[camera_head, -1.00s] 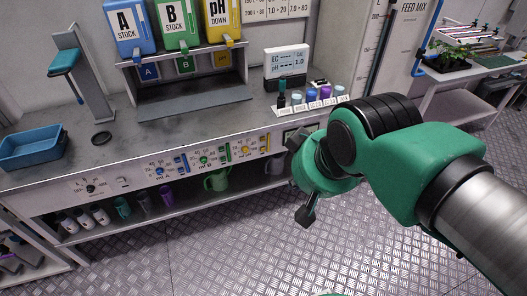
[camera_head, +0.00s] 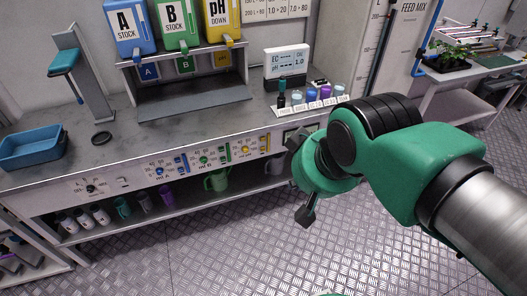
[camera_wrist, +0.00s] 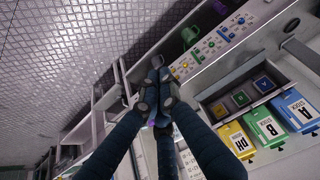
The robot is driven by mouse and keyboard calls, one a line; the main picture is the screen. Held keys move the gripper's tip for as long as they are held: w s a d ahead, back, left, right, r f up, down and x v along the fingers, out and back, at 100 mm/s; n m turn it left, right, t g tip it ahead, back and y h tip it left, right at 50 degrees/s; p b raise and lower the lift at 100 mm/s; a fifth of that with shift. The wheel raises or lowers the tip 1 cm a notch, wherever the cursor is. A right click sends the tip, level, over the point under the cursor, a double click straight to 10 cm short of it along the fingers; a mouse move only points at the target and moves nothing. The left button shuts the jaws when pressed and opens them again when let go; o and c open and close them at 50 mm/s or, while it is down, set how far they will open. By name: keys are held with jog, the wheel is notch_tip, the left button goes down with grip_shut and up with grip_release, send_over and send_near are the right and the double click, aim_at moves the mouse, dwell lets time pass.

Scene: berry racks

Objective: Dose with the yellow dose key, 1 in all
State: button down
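The yellow dose key (camera_head: 245,150) is a small round yellow knob on the bench's front panel, to the right of the green and blue ones. It also shows in the wrist view (camera_wrist: 185,67), just beyond my fingertips and slightly right. My gripper (camera_wrist: 157,82) has its dark fingertips together and looks shut, with nothing visible between them. In the head view, my green wrist stands in front of the panel's right end, right of the yellow key, and mostly hides the gripper. I see no contact with the panel.
The green dose key (camera_head: 204,160) and blue dose key (camera_head: 159,171) sit left on the same panel. An EC/pH meter (camera_head: 286,62) and several small bottles stand on the bench above. Mugs (camera_head: 216,181) stand on the shelf below. The floor in front is clear.

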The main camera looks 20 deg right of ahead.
dwell(0.4)
jog(key=w+d+f+n+t+h+p, duration=0.1)
jog(key=w+d+f, duration=0.35)
jog(key=w, duration=0.75)
jog(key=w+d+f+n+t+p, duration=0.1)
jog(key=w+d+f, duration=0.35)
jog(key=w, duration=0.85)
jog(key=w+d+f+n+h, duration=0.1)
jog(key=w+d+f, duration=0.3)
jog(key=w, duration=0.8)
jog(key=w+d+f+n+t+y+p, duration=0.1)
jog(key=w+d+f, duration=0.1)
jog(key=w+f, duration=0.35)
jog(key=w+d+f+n, duration=0.1)
jog(key=w+f, duration=0.2)
jog(key=f, duration=0.6)
notch_tip(320, 180, down, 21)
jog(key=a+n+y+p, duration=0.1)
jog(key=a+n+y, duration=0.1)
jog(key=y, duration=0.2)
jog(key=shift+s+a+r+n, duration=0.15)
jog(key=shift+s+n, duration=0.1)
jog(key=shift+n, duration=0.05)
jog(key=shift+w, duration=0.15)
